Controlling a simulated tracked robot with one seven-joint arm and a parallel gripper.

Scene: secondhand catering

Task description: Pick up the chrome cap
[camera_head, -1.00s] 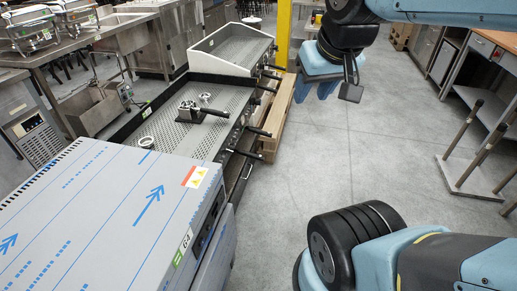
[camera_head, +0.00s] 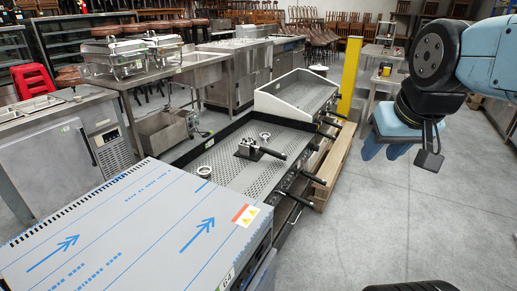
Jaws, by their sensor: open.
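A perforated grey tray surface (camera_head: 232,180) in a black-rimmed unit holds three small items. A small shiny ring-like piece (camera_head: 265,135) lies at its far side, and a pale ring (camera_head: 204,170) lies near its left edge. Between them is a dark metal piece with a black handle (camera_head: 248,148). I cannot tell for sure which is the chrome cap; the shiny far piece looks most like it. My gripper (camera_head: 384,150), with light blue fingers, is open and hangs in the air to the right of the tray, well apart from these items.
A large steel box with blue arrows (camera_head: 140,235) fills the near left. A white-sided tray unit (camera_head: 300,93) stands behind the tray. Black handles (camera_head: 298,198) stick out along its right side. A yellow post (camera_head: 349,75) stands behind. The grey floor (camera_head: 370,220) at right is clear.

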